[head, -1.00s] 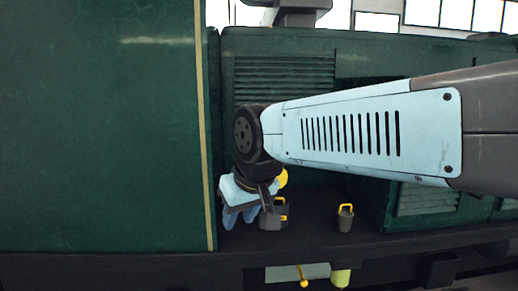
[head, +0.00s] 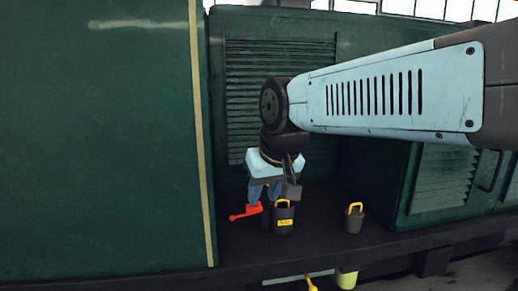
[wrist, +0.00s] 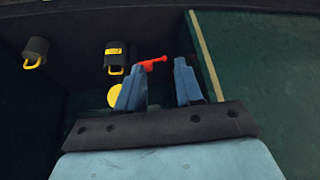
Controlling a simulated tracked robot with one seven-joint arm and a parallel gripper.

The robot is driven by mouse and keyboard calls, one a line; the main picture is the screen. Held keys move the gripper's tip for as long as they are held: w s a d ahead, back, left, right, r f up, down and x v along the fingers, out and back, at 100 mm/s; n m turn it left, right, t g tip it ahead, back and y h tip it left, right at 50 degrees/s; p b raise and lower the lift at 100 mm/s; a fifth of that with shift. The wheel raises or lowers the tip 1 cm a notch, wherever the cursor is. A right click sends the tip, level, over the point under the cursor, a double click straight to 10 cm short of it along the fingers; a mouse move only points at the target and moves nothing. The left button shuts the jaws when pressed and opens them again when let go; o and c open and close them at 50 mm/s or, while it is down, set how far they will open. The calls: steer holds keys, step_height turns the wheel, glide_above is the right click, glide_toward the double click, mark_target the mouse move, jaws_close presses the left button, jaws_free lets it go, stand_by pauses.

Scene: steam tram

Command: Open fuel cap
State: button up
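Two dark cylindrical caps with yellow loop handles stand on the dark ledge. The nearer one to my gripper, a cap with a yellow label (head: 284,222), also shows in the wrist view (wrist: 117,58); its lettering is too small to read surely. The plain cap (head: 354,220) stands to its right, and at upper left in the wrist view (wrist: 36,48). A red lever (head: 246,212) is left of the labelled cap. My gripper (head: 265,192) points down above the lever, beside the labelled cap. Its blue fingers (wrist: 160,90) are apart with nothing between them.
A yellow round piece (wrist: 114,95) is partly hidden behind one finger in the wrist view. A big green panel (head: 100,130) stands at the left, and louvred green housing (head: 240,110) rises behind. The ledge between the two caps is clear.

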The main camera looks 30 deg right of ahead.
steer(key=w+d+r+m+g, duration=0.2)
steer(key=w+d+r+m, duration=0.25)
steer(key=w, duration=0.45)
steer(key=w+d+r+m+g, duration=0.1)
steer(key=w+d+r+m, duration=0.4)
steer(key=w, duration=0.4)
steer(key=w+d+r+m+g, duration=0.25)
steer(key=w+d+m, duration=0.3)
steer(key=w, duration=0.35)
steer(key=w+d+f+m+g, duration=0.1)
steer(key=w+d+m, duration=0.45)
steer(key=w, duration=0.25)
steer(key=f, duration=0.4)
steer(key=s+f, duration=0.1)
steer(key=f, duration=0.9)
steer(key=shift+s+d, duration=0.15)
steer(key=shift+s, duration=0.15)
steer(key=shift+r, duration=0.1)
jaws_close()
steer(key=shift+r, duration=0.15)
